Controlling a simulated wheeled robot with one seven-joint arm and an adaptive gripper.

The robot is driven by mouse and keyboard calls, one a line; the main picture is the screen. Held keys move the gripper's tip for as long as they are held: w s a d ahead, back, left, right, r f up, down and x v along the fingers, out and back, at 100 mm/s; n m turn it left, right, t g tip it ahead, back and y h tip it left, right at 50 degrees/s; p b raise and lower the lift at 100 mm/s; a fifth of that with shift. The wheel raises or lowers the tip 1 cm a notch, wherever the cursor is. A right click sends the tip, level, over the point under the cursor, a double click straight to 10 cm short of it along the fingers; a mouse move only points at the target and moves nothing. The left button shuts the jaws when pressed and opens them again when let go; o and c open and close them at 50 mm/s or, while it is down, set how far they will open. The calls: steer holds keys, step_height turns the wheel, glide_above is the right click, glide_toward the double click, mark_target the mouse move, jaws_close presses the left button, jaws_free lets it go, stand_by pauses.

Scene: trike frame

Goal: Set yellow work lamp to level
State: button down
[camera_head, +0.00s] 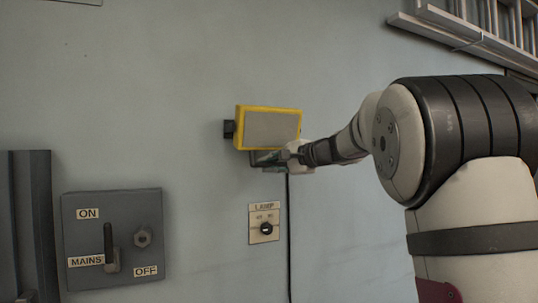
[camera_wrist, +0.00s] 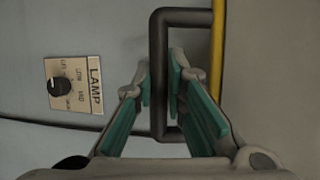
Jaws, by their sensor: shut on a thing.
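The yellow work lamp (camera_head: 270,127) is mounted on the wall in the head view, with a yellow rim and a grey face. Its face looks close to upright, with a slight tilt in the picture. In the wrist view its yellow edge (camera_wrist: 217,60) runs along the right, beside a dark bar handle (camera_wrist: 158,70). My gripper (camera_wrist: 160,98) has its teal-padded fingers on either side of this handle and is shut on it. In the head view my gripper (camera_head: 268,158) is at the lamp's lower edge, where the handle is mostly hidden.
A lamp switch plate (camera_head: 264,223) with a black knob is below the lamp, beside a hanging black cable (camera_head: 289,240). A grey mains switch box (camera_head: 112,240) is at lower left. A ladder (camera_head: 480,25) hangs at upper right. The wall left of the lamp is mostly bare.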

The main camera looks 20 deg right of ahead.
steer(key=shift+s+r+b, duration=0.15)
steer(key=shift+s+b, duration=0.4)
steer(key=shift+s, duration=0.45)
steer(key=shift+s+r, duration=0.2)
steer(key=shift+s, duration=0.2)
steer(key=c, duration=1.9)
jaws_free()
steer(key=v, duration=1.2)
